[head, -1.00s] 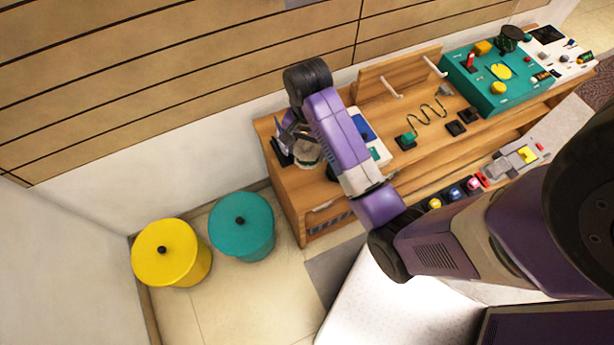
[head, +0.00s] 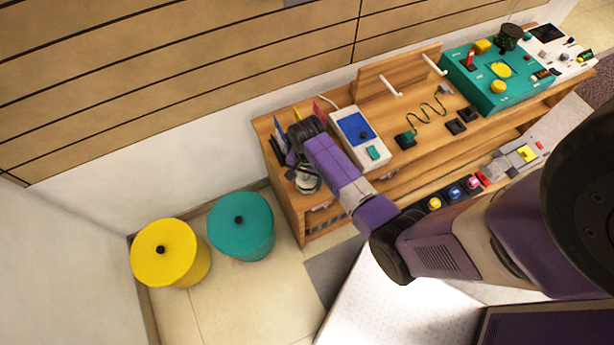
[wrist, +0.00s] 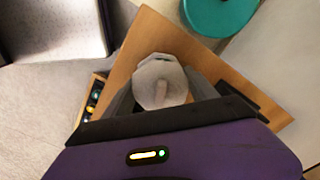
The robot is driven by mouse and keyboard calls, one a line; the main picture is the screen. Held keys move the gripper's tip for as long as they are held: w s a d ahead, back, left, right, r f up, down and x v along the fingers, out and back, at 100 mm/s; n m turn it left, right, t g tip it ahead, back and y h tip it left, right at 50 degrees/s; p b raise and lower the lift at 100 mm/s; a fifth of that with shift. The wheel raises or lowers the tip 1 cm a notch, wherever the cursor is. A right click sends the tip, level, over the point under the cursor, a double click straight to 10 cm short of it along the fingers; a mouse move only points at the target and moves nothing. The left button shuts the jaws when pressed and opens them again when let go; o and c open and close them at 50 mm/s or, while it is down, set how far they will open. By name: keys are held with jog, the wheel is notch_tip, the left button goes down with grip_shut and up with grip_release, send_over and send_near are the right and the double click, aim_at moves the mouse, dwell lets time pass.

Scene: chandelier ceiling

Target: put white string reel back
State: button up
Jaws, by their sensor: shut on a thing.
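The white string reel (wrist: 158,72) shows in the wrist view as a pale, faceted round piece between the two dark fingers. My gripper (wrist: 162,90) is shut on it. In the head view my gripper (head: 303,172) is at the left end of the wooden bench (head: 285,205), with a pale part of the reel (head: 308,182) showing at its tip. My wrist hides part of it. From these views I cannot tell whether the reel touches the bench top. A wooden board with two white pegs (head: 390,87) stands at the back of the bench; both pegs look empty.
A white device with a blue panel (head: 358,130) lies right of my wrist. A teal console (head: 500,80) stands farther right. Yellow (head: 165,255) and teal (head: 240,225) lidded bins stand on the floor at left. A green cable with a dark plug (head: 406,140) lies mid-bench.

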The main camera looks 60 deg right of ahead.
jog(key=shift+f, duration=0.35)
jog(key=shift+f, duration=0.1)
jog(key=o, duration=1.5)
